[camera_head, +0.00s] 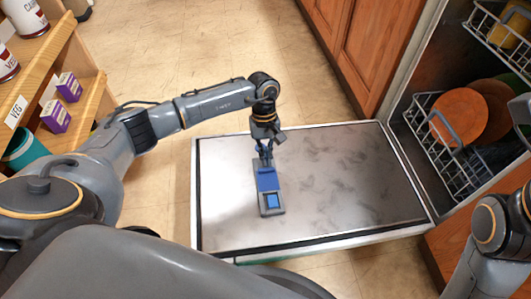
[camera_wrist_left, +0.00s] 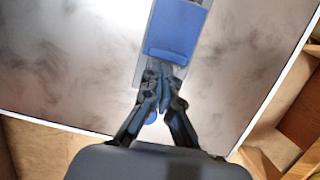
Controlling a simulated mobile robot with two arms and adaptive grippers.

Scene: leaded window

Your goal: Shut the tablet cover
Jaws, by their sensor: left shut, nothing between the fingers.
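The grey tablet dispenser (camera_head: 273,212) is set in the inner face of the lowered dishwasher door. Its blue cover (camera_head: 267,180) sits towards the far end, and the near end is open, showing a blue square (camera_head: 272,201) in the compartment. My left gripper (camera_head: 265,158) points down at the far end of the cover, its fingers shut and empty.
The dishwasher door (camera_head: 340,180) lies flat, its metal face otherwise clear. At the right, a lower rack (camera_head: 440,165) holds orange plates. A wooden shelf (camera_head: 45,85) with cans and purple boxes (camera_head: 68,87) stands at the left.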

